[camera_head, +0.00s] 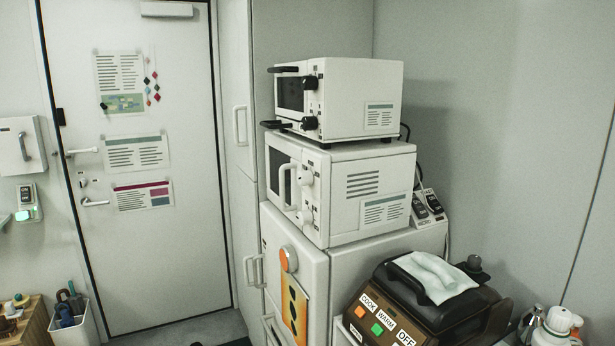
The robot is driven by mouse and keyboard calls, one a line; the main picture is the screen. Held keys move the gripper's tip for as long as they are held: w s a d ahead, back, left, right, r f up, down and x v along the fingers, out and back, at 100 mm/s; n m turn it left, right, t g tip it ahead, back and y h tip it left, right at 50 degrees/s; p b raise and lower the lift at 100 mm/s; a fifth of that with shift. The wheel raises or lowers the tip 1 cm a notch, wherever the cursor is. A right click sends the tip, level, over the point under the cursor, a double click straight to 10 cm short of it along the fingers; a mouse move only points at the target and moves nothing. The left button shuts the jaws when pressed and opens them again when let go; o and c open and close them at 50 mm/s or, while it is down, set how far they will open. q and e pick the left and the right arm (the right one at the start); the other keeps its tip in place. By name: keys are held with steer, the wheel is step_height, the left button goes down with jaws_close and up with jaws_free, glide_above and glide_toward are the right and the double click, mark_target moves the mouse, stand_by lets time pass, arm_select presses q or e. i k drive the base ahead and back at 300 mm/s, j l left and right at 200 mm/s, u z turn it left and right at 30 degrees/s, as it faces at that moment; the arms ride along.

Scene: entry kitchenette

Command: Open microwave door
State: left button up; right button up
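The white microwave (372,215) stands in the middle of the view, on top of a white cabinet or small fridge. Its front faces left and is seen at a steep angle. The microwave door (278,168) has a dark window and looks shut. A white loop-shaped door handle (286,187) stands out from the front, beside round white knobs (305,177). Neither of my grippers shows in this view.
A white toaster oven (350,98) with black knobs sits on the microwave. A brown cooker (420,315) with a cloth (437,277) stands in the right foreground. The white entry door (150,250) is at the left, with floor (185,333) before it.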

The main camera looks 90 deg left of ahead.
mark_target(283, 190)
steer(key=u, duration=2.95)
